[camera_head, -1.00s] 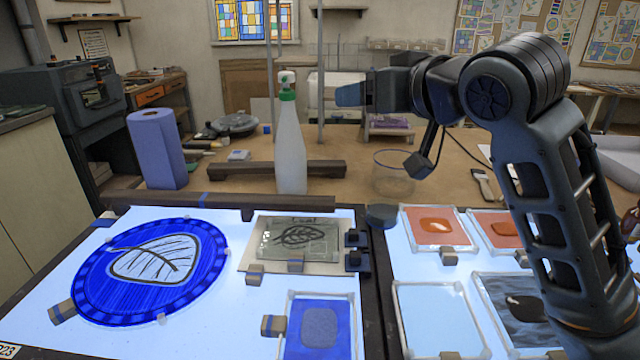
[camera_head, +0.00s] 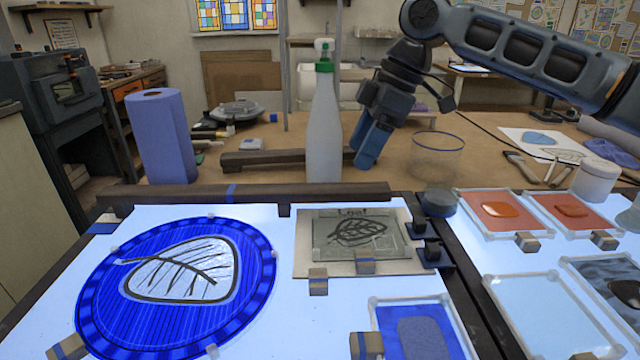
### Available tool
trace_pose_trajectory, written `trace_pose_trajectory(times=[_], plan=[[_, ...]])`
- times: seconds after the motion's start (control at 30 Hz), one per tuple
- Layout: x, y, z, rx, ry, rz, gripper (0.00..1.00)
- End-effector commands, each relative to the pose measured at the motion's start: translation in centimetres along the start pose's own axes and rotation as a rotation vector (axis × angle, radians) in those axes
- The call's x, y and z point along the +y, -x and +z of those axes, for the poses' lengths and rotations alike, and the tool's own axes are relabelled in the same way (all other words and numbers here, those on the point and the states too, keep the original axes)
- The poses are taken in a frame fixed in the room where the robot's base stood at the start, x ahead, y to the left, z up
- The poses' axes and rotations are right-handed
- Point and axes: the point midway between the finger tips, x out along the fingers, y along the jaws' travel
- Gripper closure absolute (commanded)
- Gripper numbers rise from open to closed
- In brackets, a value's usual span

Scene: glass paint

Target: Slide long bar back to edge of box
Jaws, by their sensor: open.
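A long dark wooden bar (camera_head: 300,194) with a band of blue tape lies along the back edge of the lit light box (camera_head: 60,275). Its left end reaches the box's back left corner area, and its right end is close to a dark round knob. My gripper (camera_head: 366,163) has blue fingers pointing down, slightly behind the bar's right end and right of the spray bottle. It is open, with nothing seen between the fingers. The gap between the fingertips is hard to see from this side.
A white spray bottle (camera_head: 323,120) stands close behind the bar. A shorter dark bar (camera_head: 262,160) lies on the table behind it. A clear glass (camera_head: 437,157) stands right of my gripper. A blue roll (camera_head: 162,135) stands left. Painted glass panels cover much of the box.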

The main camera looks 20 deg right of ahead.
Motion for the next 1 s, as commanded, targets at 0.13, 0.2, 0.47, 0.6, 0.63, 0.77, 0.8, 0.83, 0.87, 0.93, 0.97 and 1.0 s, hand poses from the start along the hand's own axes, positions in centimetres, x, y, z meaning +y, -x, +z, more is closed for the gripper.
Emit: trace_pose_trajectory(times=[0.13,0.2,0.47,0.6,0.63,0.77,0.8,0.83,0.87,0.93,0.97,1.0], plan=[[0.0,-0.9,0.2,-0.004,0.003,-0.010,0.32],[-0.1,-1.8,0.2,-0.003,0.003,-0.009,0.32],[-0.1,-5.8,0.1,-0.002,0.001,-0.008,0.32],[-0.1,-7.1,0.1,-0.002,0.001,-0.008,0.32],[-0.1,-7.3,0.1,-0.002,0.001,-0.007,0.32],[-0.1,-7.7,0.1,-0.001,0.000,-0.006,0.32],[-0.1,-7.7,0.1,-0.001,0.000,-0.006,0.32],[-0.1,-7.7,0.1,-0.001,0.000,-0.006,0.32],[-0.1,-7.7,0.1,-0.001,0.000,-0.006,0.32],[-0.1,-7.7,0.1,-0.001,0.000,-0.006,0.32],[-0.1,-7.7,0.1,-0.001,0.000,-0.006,0.32],[-0.1,-7.7,0.1,-0.001,0.000,-0.006,0.36]])
